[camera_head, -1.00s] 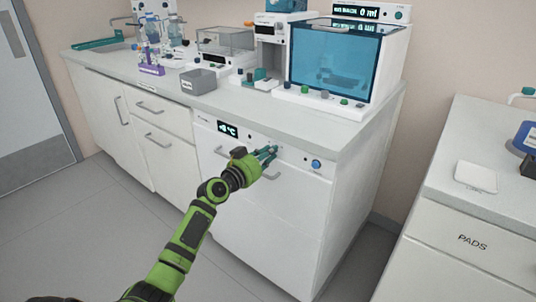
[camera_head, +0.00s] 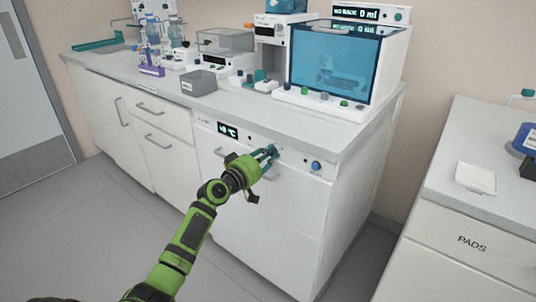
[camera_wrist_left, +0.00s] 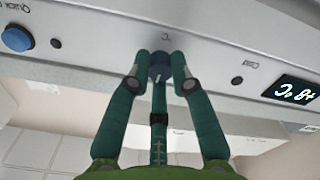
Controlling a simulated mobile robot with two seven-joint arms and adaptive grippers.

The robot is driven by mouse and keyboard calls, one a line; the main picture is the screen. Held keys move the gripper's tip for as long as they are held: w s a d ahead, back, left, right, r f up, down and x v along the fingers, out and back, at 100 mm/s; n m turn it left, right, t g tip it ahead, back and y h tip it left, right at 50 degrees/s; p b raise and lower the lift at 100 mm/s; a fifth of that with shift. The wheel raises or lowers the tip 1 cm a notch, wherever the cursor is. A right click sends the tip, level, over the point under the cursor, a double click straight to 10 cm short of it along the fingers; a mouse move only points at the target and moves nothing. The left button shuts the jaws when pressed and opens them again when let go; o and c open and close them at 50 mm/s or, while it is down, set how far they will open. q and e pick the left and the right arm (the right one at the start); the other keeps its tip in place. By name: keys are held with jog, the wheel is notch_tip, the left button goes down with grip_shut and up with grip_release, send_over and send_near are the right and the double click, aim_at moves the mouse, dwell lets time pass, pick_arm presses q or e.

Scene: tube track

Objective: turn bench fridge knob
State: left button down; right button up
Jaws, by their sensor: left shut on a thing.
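The bench fridge (camera_head: 268,215) is the white unit under the counter, with a control strip along its top edge. Its small dark blue-grey knob (camera_wrist_left: 160,70) sits between my left gripper's teal fingertips in the left wrist view. My left gripper (camera_head: 271,152) reaches the strip from the front and is shut on the knob. My right gripper is not in view.
A blue round button (camera_head: 316,165) is on the strip right of the knob. The fridge handle (camera_head: 225,154) lies below the strip. A counter with a blue-windowed cabinet (camera_head: 335,62) stands above. A PADS drawer unit (camera_head: 470,245) is at right; floor between is clear.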

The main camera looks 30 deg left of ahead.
pick_arm(q)
jog(key=n, duration=0.2)
jog(key=shift+r+n+p, duration=0.15)
jog(key=shift+n+p, duration=0.2)
jog(key=shift+n, duration=0.05)
jog(key=n+p, duration=0.1)
jog(key=n, duration=0.2)
jog(key=shift+n, duration=0.3)
jog(key=shift+n+p, duration=0.35)
jog(key=shift+n, duration=0.55)
jog(key=n+p, duration=0.1)
jog(key=n, duration=0.2)
jog(key=shift+n, duration=0.6)
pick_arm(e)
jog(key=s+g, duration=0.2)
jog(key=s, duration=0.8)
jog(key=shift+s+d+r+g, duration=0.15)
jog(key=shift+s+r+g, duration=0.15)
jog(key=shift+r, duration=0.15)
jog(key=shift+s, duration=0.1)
pick_arm(q)
jog(key=c, duration=1.1)
grip_release()
